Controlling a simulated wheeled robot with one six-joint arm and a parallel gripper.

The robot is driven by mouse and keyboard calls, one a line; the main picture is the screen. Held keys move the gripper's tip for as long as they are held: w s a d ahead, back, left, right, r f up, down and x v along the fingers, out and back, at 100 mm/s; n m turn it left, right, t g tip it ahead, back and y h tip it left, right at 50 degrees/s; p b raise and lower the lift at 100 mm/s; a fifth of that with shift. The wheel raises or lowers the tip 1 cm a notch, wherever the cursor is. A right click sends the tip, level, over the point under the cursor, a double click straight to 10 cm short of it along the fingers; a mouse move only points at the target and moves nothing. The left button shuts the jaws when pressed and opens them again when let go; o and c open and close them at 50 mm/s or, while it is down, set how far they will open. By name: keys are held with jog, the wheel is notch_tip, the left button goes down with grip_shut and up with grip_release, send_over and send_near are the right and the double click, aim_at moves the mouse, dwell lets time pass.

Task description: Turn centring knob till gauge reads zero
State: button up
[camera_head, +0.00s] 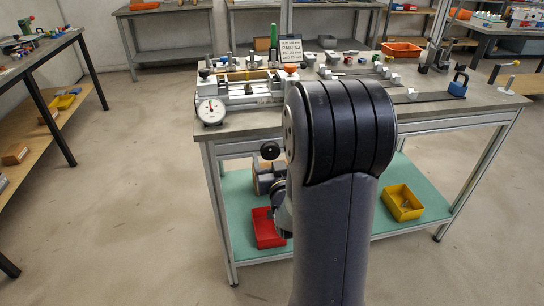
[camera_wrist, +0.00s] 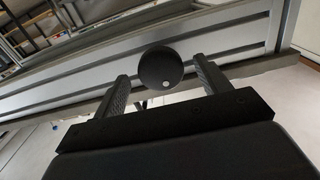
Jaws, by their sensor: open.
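The centring knob is a round black ball with a pale dot (camera_wrist: 160,68), in front of the bench's metal edge in the wrist view. A black ball below the bench front (camera_head: 270,150) in the head view looks like the same knob. My gripper (camera_wrist: 160,76) is open, one finger on each side of the knob with gaps showing. How deep the knob sits between the fingers I cannot tell. In the head view my arm hides most of the gripper. The gauge (camera_head: 211,110) is a white dial at the jig's left front; its reading is too small to tell.
The frame jig (camera_head: 255,88) stands on the grey bench (camera_head: 240,125), with a dark sign (camera_head: 291,50) behind it. A red bin (camera_head: 267,228) and a yellow bin (camera_head: 403,203) are on the green lower shelf. The floor left of the bench is clear.

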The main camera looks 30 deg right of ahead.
jog(key=shift+w+d, duration=0.15)
jog(key=shift+w, duration=0.4)
jog(key=c, duration=1)
jog(key=shift+f+m+b, duration=0.15)
jog(key=shift+m+b, duration=0.35)
jog(key=shift+b, duration=0.55)
jog(key=shift+m+b, duration=0.5)
jog(key=shift+b, duration=0.1)
jog(key=shift+r, duration=0.2)
